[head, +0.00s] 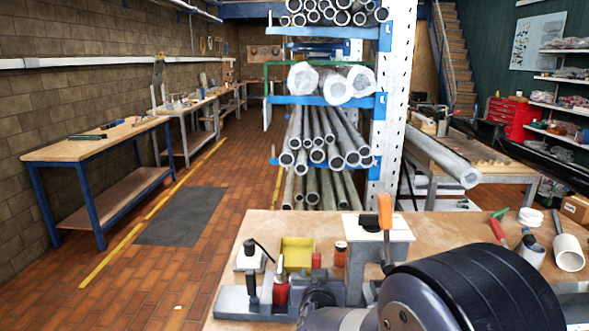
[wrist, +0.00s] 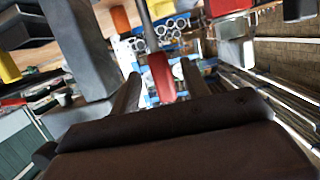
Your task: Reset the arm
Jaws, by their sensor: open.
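My gripper (wrist: 160,72) shows in the wrist view with its two dark fingers apart. A red piece with a grey rod (wrist: 161,76) shows between the fingers in the picture; I cannot tell whether it touches them. My arm's dark round link fills the lower right of the head view and hides part of the bench. On the bench (head: 450,226), a red piece with a metal top (head: 281,288) stands on a grey fixture (head: 237,301), beside a black upright handle (head: 251,288). An orange-handled lever (head: 385,216) stands near my arm.
A yellow bin (head: 297,252), an orange-brown jar (head: 340,254) and a grey block with a white top (head: 378,228) stand close by. A white cylinder (head: 568,252) lies at the right. A rack of metal pipes (head: 325,140) stands behind the bench. Open floor lies to the left.

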